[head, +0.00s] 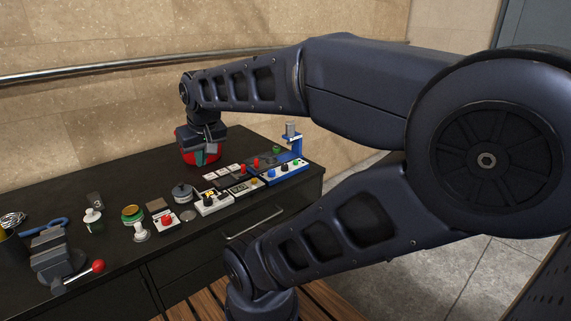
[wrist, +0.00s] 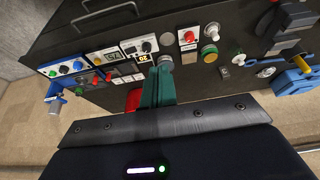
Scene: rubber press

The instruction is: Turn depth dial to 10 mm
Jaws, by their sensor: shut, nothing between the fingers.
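A white panel (head: 213,203) with a black knob and a small yellow label stands near the table's front edge. In the wrist view this panel (wrist: 141,48) shows the round black knob (wrist: 146,47), and the label seems to read 20. I take this knob for the depth dial; its scale is too small to read. My gripper (head: 201,158) hangs behind the panels, apart from them, over or in front of a red round object. Its green fingers (wrist: 159,85) are shut and empty in the wrist view, pointing towards the panels.
A panel with a display (head: 243,186) and a blue panel (head: 286,172) stand right of the knob panel, with a blue stand (head: 295,145) behind. A red-button box (head: 166,220), a grey round piece (head: 183,193) and a vise (head: 58,258) are leftward. The back left table is clear.

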